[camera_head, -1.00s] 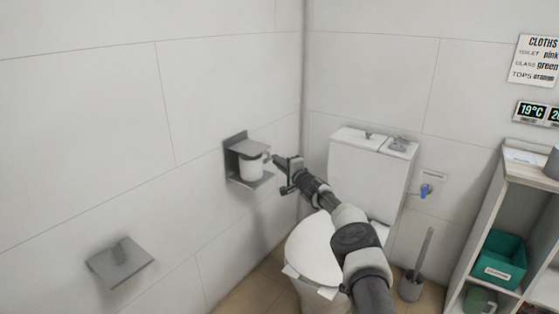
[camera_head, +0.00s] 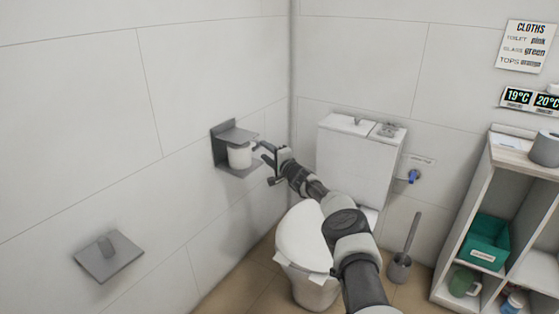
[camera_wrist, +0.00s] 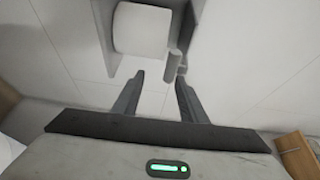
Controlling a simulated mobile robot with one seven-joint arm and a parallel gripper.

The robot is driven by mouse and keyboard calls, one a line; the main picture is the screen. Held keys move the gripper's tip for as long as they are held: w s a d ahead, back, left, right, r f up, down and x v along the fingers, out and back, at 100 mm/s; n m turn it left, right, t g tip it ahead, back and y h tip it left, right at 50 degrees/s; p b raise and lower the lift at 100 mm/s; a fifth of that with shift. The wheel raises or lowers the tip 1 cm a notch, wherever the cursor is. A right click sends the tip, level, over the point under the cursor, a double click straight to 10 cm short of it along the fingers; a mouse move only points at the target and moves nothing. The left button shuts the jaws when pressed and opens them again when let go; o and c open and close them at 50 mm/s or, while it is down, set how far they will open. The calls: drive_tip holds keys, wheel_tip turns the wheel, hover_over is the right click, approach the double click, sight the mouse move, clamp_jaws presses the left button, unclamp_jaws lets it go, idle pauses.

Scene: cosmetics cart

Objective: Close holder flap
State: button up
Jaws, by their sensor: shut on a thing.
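The grey paper holder (camera_head: 217,150) is on the left wall beside the toilet, with a white roll (camera_head: 239,157) in it. My gripper (camera_head: 262,152) is at the holder's right side. In the wrist view the roll (camera_wrist: 141,28) is ahead at the upper left. A short grey rod (camera_wrist: 175,64) beside the roll meets my gripper's right fingertip (camera_wrist: 160,76). The fingers look apart there, and their grip on the rod is hard to make out.
The toilet (camera_head: 355,165) stands to the right of the holder, under my arm. A second grey wall fitting (camera_head: 110,262) is at the lower left. A toilet brush (camera_head: 400,265) and a shelf (camera_head: 465,240) with a green bin (camera_head: 489,240) are on the right. The wall around the holder is bare.

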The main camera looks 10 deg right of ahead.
drive_tip(key=p+v, duration=1)
drive_tip(key=v, duration=0.7)
drive_tip(key=shift+r, duration=0.1)
